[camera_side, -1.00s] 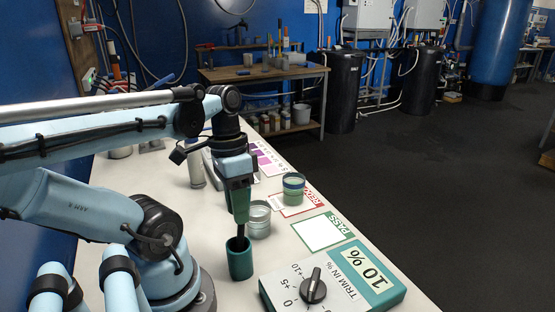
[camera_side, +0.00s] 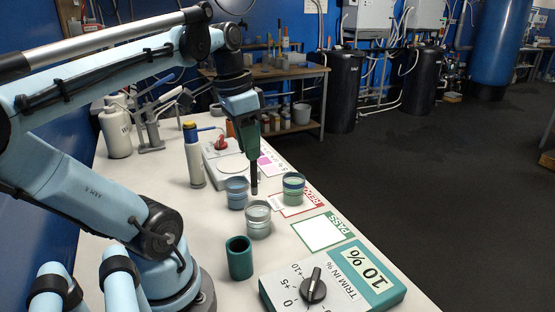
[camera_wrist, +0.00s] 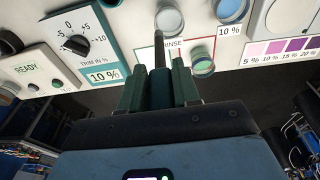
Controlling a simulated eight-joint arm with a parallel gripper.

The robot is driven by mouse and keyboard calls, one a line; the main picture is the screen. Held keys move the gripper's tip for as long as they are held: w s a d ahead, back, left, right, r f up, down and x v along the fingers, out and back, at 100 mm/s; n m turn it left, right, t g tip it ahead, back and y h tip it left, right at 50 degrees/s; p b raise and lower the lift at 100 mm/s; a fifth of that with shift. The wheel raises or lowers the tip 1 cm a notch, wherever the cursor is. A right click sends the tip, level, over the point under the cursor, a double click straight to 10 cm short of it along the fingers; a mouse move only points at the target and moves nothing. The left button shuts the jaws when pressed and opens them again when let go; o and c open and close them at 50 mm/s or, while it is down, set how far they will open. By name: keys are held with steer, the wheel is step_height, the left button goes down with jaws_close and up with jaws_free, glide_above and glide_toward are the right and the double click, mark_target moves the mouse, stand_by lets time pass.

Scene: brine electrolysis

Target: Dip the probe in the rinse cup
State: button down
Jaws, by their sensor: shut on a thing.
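My gripper (camera_side: 245,118) is shut on the probe, which has a green handle and a dark rod (camera_side: 254,178). In the side view the rod hangs nearly upright, its tip between the blue-tinted cup and the green-banded cup. The clear glass cup (camera_side: 258,220) stands nearer the camera. In the wrist view the dark probe (camera_wrist: 159,50) points toward the clear cup (camera_wrist: 169,19), which has a "RINSE" label (camera_wrist: 174,43) before it. The tip is outside the cup; its exact height is hard to tell.
The blue-tinted cup (camera_side: 237,193) and green-banded cup (camera_side: 293,187) stand close by. An empty dark green holder (camera_side: 240,258) and the trim box (camera_side: 335,283) are nearer the camera.

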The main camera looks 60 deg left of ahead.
mark_target(252, 186)
steer(key=shift+w+a+f, duration=0.15)
steer(key=shift+a+f, duration=0.1)
steer(key=shift+f, duration=1.7)
steer(key=shift+w+a+f, duration=0.2)
steer(key=shift+f, duration=1.8)
steer(key=shift+w+a+f, duration=0.15)
steer(key=shift+a+f, duration=0.1)
steer(key=shift+f, duration=1.7)
steer(key=shift+r, duration=0.1)
